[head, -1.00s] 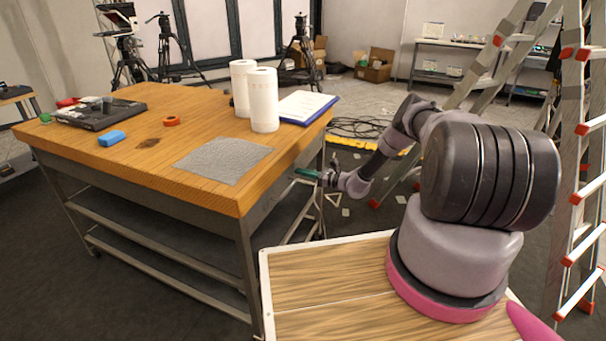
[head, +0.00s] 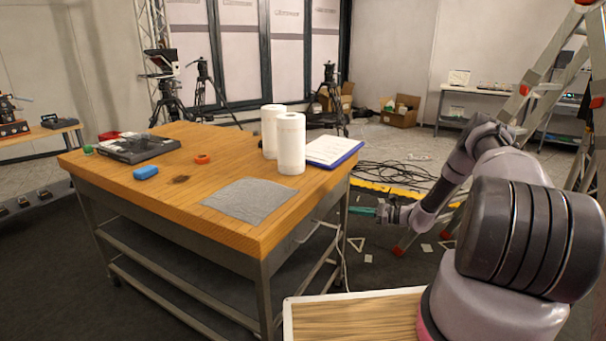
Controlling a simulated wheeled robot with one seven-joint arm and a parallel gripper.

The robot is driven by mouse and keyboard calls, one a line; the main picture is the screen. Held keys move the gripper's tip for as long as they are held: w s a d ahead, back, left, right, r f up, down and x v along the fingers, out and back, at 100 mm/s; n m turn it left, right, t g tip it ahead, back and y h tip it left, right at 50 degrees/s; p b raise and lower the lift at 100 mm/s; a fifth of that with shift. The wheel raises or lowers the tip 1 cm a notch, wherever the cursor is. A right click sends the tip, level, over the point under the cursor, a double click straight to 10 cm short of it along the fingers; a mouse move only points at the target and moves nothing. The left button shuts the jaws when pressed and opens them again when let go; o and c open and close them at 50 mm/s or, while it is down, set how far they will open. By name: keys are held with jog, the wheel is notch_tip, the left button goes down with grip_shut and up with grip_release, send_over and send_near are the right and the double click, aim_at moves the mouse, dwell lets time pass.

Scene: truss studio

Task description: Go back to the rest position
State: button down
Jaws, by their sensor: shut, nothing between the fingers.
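My gripper (head: 364,210) shows in the head view at the end of my folded arm, just right of the wooden table (head: 225,226) and below the level of its top. It is shut and empty, pointing left toward the table's right side. A gap of floor shows between it and the table's legs. My arm bends up and back from the gripper to my base at the lower right.
The table carries paper rolls (head: 291,145), a clipboard (head: 333,151), a grey cloth (head: 250,200), a blue block (head: 146,173), orange tape (head: 202,159) and a black tray (head: 139,149). A ladder (head: 526,95) stands close at right. Cables (head: 392,177) lie on the floor behind my arm.

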jog(key=s+a+r+n+g+h, duration=0.2)
jog(key=s+r+n, duration=0.2)
jog(key=r, duration=0.8)
jog(key=s+a+r+n+g+h, duration=0.2)
jog(key=s+r+n+h, duration=0.15)
jog(key=r, duration=0.75)
jog(key=s+a+r+n+g+h, duration=0.2)
jog(key=s+r+n, duration=0.3)
jog(key=r, duration=0.7)
jog(key=s+d+r+n+t+h, duration=0.1)
jog(key=s+r+t+h, duration=0.1)
jog(key=s+r, duration=0.3)
jog(key=s+d+r+n+t+h, duration=0.1)
jog(key=s+r, duration=0.4)
jog(key=s, duration=0.8)
jog(key=s+d+r+n+t+h, duration=0.1)
jog(key=s+r+n+t+h, duration=0.1)
jog(key=s+r, duration=0.3)
jog(key=s+n, duration=0.1)
jog(key=s, duration=0.3)
jog(key=shift+r+t+h, duration=0.15)
jog(key=shift+t+h, duration=0.2)
jog(key=shift+t, duration=0.05)
